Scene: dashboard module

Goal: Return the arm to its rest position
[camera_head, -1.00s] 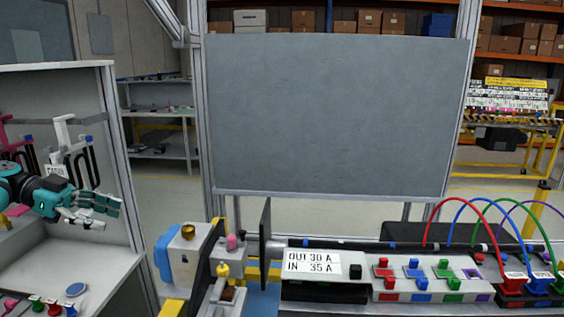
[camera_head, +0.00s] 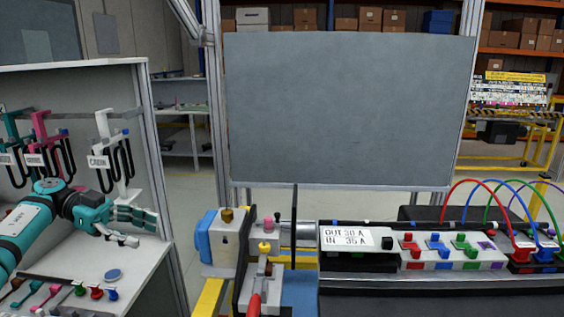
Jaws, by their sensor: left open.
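My left arm comes in from the left, teal and white. Its left gripper (camera_head: 138,228) is open and empty. It hovers in front of the white cabinet on the left, over the cabinet's shelf (camera_head: 150,256) and below the hanging white holder (camera_head: 104,162). It looks apart from the holders. My right arm and gripper do not show.
Pink (camera_head: 40,140) and teal holders with black cables hang in the cabinet. Small coloured parts and a round blue disc (camera_head: 113,275) lie on its shelf. A clamp fixture (camera_head: 229,240) and a labelled module (camera_head: 347,238) with coloured connectors stand at right. A grey panel (camera_head: 345,110) stands behind.

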